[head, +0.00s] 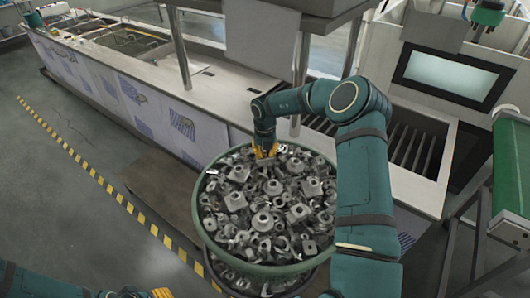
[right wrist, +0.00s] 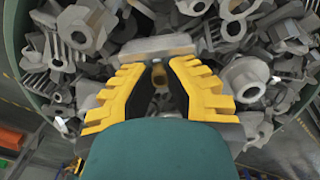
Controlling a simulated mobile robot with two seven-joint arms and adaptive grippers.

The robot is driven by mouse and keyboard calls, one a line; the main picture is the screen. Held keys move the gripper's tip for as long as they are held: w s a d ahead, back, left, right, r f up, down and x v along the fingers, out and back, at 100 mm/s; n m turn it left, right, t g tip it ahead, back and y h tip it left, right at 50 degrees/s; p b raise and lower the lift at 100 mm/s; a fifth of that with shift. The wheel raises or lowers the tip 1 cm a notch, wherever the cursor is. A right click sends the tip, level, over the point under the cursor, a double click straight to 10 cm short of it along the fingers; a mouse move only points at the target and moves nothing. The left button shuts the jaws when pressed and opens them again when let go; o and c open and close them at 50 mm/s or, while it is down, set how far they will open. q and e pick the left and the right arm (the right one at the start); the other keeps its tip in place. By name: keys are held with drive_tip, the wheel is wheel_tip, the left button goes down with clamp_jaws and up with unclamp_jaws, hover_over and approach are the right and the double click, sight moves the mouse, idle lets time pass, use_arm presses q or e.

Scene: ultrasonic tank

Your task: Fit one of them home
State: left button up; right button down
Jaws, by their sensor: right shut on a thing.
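A round green-rimmed tub (head: 203,232) is heaped with loose grey metal parts (head: 262,215), some flanged with round bores, some square or ribbed. My right gripper (head: 265,151) reaches down at the tub's far edge. In the right wrist view its yellow fingers (right wrist: 158,66) are shut on a grey metal part (right wrist: 155,49), a flat bar-like piece lying across the fingertips. The rest of its shape is hidden by the fingers. Other parts lie close around it; I cannot tell whether it touches them. My left gripper (head: 161,293) shows only as a sliver at the bottom edge.
A long steel counter (head: 165,75) with open basins (head: 125,41) runs behind the tub. Posts (head: 181,50) rise from it. A slatted opening (head: 408,147) and a machine with a pale window (head: 450,77) stand right. Floor left is clear.

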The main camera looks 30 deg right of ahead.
sight(265, 153)
drive_tip(key=c, duration=1)
unclamp_jaws()
wheel_tip(265, 153, up, 12)
drive_tip(key=shift+a, duration=0.1)
